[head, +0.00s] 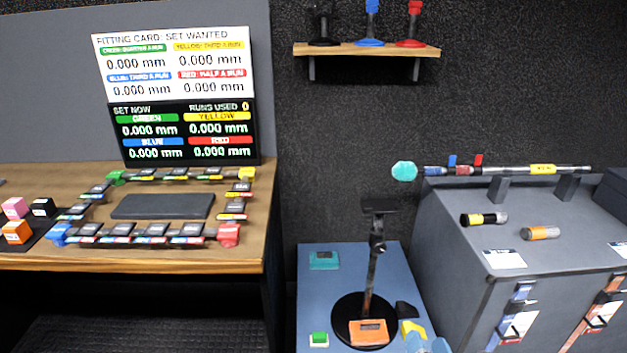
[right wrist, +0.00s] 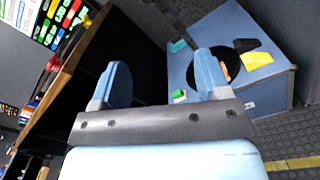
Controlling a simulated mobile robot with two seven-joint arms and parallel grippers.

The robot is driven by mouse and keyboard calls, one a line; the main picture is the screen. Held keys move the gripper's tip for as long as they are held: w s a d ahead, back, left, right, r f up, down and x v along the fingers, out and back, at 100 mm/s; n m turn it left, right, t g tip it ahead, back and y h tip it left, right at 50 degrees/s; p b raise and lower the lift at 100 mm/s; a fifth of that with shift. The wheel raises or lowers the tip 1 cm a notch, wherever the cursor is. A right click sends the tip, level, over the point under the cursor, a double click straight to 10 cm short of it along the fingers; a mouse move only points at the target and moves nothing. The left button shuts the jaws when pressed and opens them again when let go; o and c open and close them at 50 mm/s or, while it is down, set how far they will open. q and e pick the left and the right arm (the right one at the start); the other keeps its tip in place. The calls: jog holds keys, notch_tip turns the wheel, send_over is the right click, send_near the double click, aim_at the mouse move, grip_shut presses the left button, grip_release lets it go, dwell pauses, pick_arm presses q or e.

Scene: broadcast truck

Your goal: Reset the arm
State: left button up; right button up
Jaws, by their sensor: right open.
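My right gripper (head: 427,345) shows as light blue fingertips at the bottom edge of the head view, by the front of the blue table. In the right wrist view its two blue fingers (right wrist: 162,82) stand wide apart with nothing between them. Beyond them lies the blue table (right wrist: 215,25) with a black round base. In the head view a dark stand (head: 373,260) rises upright from that base, with an orange block (head: 368,332) at its front. A yellow piece (head: 412,327) lies beside the base. My left gripper is in neither view.
A wooden desk (head: 140,265) at left holds a ring of coloured pieces, a dark pad (head: 163,206) and a display (head: 185,130) reading 0.000 mm. A grey cabinet (head: 450,245) stands at right, bearing a long rod (head: 565,169). A shelf (head: 367,49) hangs on the wall.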

jog(key=d+n, duration=0.2)
jog(key=d, duration=0.5)
jog(key=s+f+m+g+y, duration=0.1)
jog(key=s+f+m+g, duration=0.3)
jog(key=s+m, duration=0.65)
jog(key=s+f+m+g+y, duration=0.1)
jog(key=s+f+m+g, duration=0.3)
jog(key=s+m, duration=0.7)
jog(key=w+a+r+m, duration=0.1)
jog(key=w+a+m, duration=0.3)
jog(key=a+m, duration=0.7)
pick_arm(q)
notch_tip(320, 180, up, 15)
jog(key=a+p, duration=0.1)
jog(key=p, duration=1.8)
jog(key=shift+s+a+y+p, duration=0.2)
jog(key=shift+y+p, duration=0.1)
jog(key=shift+p, duration=0.1)
pick_arm(e)
notch_tip(320, 180, up, 16)
jog(key=s+n+t, duration=0.1)
jog(key=n, duration=0.2)
jog(key=shift+s+a+f, duration=0.15)
jog(key=shift+s+f, duration=0.05)
jog(key=shift+f, duration=0.05)
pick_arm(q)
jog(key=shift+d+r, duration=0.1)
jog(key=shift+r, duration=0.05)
